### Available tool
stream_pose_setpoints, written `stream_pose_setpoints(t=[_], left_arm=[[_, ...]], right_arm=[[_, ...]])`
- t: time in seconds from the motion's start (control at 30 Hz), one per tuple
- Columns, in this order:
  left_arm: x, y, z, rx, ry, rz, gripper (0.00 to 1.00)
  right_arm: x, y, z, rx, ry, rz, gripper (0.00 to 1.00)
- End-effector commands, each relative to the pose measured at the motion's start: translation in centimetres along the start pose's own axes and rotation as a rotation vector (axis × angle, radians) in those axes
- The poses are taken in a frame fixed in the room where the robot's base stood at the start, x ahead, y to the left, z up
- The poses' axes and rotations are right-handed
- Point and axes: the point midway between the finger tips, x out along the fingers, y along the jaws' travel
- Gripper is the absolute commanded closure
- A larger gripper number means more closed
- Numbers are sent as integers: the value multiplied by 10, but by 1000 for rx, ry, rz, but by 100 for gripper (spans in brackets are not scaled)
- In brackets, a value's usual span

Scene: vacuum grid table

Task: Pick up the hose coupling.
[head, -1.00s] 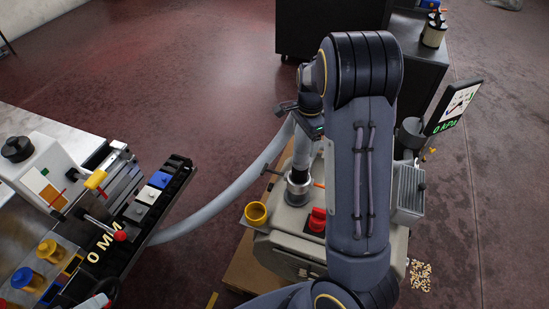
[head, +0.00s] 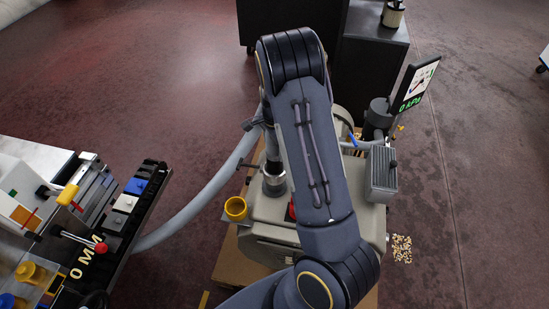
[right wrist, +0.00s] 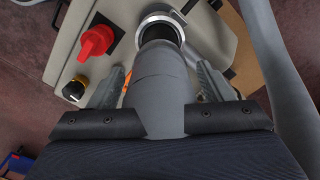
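The hose coupling (right wrist: 162,72) is a grey cylinder above the silver ring (right wrist: 160,20) of a port on the beige pump. In the head view the ring (head: 274,184) sits on the pump top, with the coupling partly behind my right arm. My right gripper (right wrist: 160,88) has one finger on each side of the coupling. The fingers stand apart, and a gap shows beside the coupling, at least on the left. In the head view this gripper (head: 258,125) is mostly hidden by the arm. My left gripper is not in view.
The pale hose (head: 205,190) curves from the left table to the pump area. A dark cabinet (head: 370,75) stands behind. Spilled pellets (head: 402,249) lie at right.

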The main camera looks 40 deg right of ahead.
Motion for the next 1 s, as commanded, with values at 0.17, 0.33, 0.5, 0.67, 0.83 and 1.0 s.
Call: stream_pose_setpoints(t=[0.17, 0.33, 0.5, 0.67, 0.83, 1.0], left_arm=[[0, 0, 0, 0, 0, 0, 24], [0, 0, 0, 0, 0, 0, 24], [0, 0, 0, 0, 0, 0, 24], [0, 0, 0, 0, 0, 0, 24], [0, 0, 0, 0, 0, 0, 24], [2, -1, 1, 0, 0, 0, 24]], right_arm=[[0, 0, 0, 0, 0, 0, 51], [0, 0, 0, 0, 0, 0, 73], [0, 0, 0, 0, 0, 0, 95], [-1, 0, 0, 0, 0, -2, 100], [-3, -1, 0, 0, 0, -3, 100], [-24, -2, 0, -1, 0, -8, 100]])
